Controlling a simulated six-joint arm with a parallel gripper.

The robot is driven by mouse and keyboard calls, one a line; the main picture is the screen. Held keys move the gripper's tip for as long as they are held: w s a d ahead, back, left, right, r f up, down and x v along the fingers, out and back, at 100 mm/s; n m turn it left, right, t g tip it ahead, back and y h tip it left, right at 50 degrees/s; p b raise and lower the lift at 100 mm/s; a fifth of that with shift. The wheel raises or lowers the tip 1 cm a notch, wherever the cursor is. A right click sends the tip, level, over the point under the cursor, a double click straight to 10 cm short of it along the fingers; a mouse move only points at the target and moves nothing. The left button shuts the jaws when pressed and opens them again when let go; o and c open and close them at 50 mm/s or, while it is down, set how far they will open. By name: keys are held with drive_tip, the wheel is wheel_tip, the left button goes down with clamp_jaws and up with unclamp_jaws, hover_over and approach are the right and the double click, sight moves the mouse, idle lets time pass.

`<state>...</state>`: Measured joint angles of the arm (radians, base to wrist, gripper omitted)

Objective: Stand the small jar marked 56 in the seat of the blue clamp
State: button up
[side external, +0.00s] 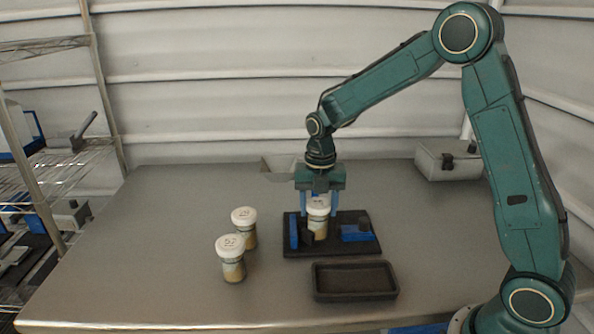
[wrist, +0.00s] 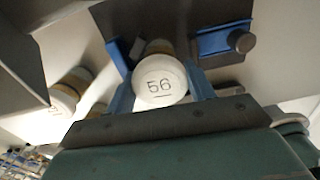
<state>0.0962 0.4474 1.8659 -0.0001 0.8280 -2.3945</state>
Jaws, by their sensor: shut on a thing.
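The small jar marked 56 (wrist: 160,82) has a white lid and a pale brown body. It also shows in the side external view (side external: 318,222), upright over the blue clamp. My gripper (side external: 319,208) is shut on this jar, with one blue finger on each side; it also shows in the wrist view (wrist: 161,92). The blue clamp (side external: 357,234) has a dark base plate, a blue block at the left and a blue part with a dark knob at the right. The jar is low, beside the left block. I cannot tell whether its bottom touches the seat.
Two similar white-lidded jars stand to the left, a front one (side external: 232,262) and one behind it (side external: 244,230). An empty dark tray (side external: 355,294) lies in front of the clamp. A grey box (side external: 447,162) stands at the back right. The table's left side is clear.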

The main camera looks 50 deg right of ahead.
drive_tip(key=shift+f, duration=0.25)
idle(0.3)
drive_tip(key=o, duration=0.9)
drive_tip(key=shift+r, duration=0.1)
drive_tip(key=shift+r, duration=3.65)
